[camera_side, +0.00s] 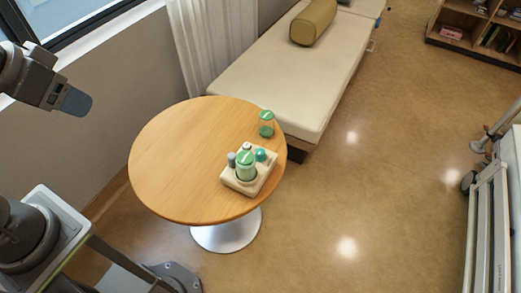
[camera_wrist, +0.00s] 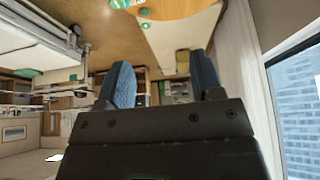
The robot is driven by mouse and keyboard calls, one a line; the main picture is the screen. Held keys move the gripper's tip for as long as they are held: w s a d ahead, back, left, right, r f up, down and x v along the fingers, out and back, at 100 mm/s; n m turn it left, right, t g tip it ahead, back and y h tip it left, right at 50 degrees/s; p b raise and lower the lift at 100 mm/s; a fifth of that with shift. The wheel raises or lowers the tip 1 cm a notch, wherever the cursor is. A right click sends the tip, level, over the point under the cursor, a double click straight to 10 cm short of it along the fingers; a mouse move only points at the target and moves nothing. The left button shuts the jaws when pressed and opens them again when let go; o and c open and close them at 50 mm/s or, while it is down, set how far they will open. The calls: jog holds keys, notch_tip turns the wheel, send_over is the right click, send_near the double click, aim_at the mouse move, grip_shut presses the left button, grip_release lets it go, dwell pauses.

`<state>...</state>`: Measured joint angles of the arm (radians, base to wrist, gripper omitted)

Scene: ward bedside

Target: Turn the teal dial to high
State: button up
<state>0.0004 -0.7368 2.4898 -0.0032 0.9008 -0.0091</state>
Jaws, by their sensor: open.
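The teal dial (camera_side: 261,154) is a small round knob on the back right of a cream block (camera_side: 242,187) near the right edge of the round wooden table (camera_side: 170,160). Its pointer and any setting marks are too small to read. My gripper (camera_side: 76,102) is high at the left, well apart from the table and dial. In the wrist view, the two blue fingers of my gripper (camera_wrist: 163,75) stand apart with nothing between them. Green shapes show at the top edge there; I cannot tell which is the dial.
A green-lidded jar (camera_side: 246,166) and small grey knobs (camera_side: 231,159) crowd the dial on the block. Another green-lidded jar (camera_side: 266,124) stands behind it. The table's left half is clear. A cream bed (camera_side: 290,75) stands behind, and a window (camera_side: 70,18) is at upper left.

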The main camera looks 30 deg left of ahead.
jog(key=w+d+r+n+g+h, duration=0.1)
jog(key=w+d+n+g, duration=0.2)
jog(key=w, duration=0.9)
jog(key=n+g+h, duration=0.3)
jog(key=n+g, duration=0.1)
jog(key=n, duration=0.8)
send_over(260, 151)
jog(key=w+a, duration=0.1)
jog(key=a, duration=0.4)
notch_tip(260, 151, down, 30)
jog(key=x, duration=1.4)
jog(key=shift+w+d, duration=0.1)
jog(key=shift+w, duration=0.25)
jog(key=c, duration=0.9)
